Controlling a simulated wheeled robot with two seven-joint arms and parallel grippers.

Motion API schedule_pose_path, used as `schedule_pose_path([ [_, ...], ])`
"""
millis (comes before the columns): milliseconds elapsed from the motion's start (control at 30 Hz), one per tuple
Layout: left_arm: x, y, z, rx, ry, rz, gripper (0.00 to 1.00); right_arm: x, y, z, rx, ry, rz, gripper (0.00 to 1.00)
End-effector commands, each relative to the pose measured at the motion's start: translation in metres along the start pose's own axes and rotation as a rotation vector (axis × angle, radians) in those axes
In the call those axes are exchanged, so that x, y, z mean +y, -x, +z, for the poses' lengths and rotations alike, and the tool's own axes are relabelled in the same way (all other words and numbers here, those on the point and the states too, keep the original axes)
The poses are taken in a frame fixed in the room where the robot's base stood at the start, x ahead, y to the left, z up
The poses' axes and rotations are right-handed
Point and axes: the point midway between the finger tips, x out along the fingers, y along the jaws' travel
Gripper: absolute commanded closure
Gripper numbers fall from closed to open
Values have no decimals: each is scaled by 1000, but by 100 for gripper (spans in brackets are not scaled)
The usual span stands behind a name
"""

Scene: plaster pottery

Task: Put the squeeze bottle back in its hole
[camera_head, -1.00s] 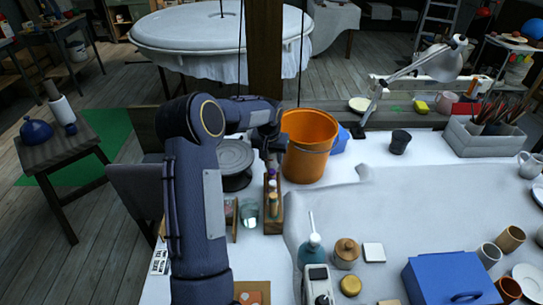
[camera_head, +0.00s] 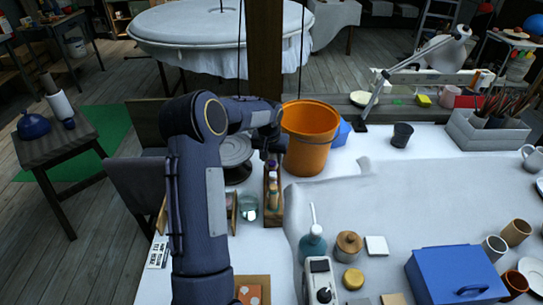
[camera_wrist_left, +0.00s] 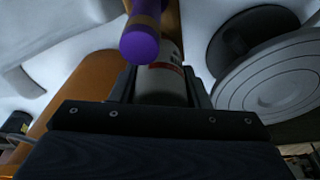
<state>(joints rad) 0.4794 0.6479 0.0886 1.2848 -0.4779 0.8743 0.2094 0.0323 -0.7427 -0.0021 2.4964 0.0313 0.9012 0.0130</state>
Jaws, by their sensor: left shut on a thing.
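The squeeze bottle (camera_wrist_left: 160,86) is pale grey with a red-marked label. It sits between the fingers of my left gripper (camera_wrist_left: 163,92) in the left wrist view, and the gripper is shut on it. A purple-capped bottle (camera_wrist_left: 140,44) overlaps its far end there. In the head view my left gripper (camera_head: 270,148) is at the far end of the narrow wooden rack (camera_head: 274,219), which holds several small bottles in a row. The held bottle's lower end and any hole under it are hidden. My right gripper is out of view.
An orange bucket (camera_head: 308,150) stands close right of my left gripper. A grey turntable (camera_head: 235,150) is close on its left. A glass jar (camera_head: 248,208) stands left of the rack. A teal pump bottle (camera_head: 312,246) and scale (camera_head: 319,280) are nearer.

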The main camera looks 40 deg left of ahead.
Motion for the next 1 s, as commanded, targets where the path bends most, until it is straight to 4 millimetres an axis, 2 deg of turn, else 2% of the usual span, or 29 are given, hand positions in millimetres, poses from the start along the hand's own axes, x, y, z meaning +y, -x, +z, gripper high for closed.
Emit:
schedule_pose_path([
  [1000,0,-12,3,0,0,0,64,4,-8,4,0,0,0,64],
])
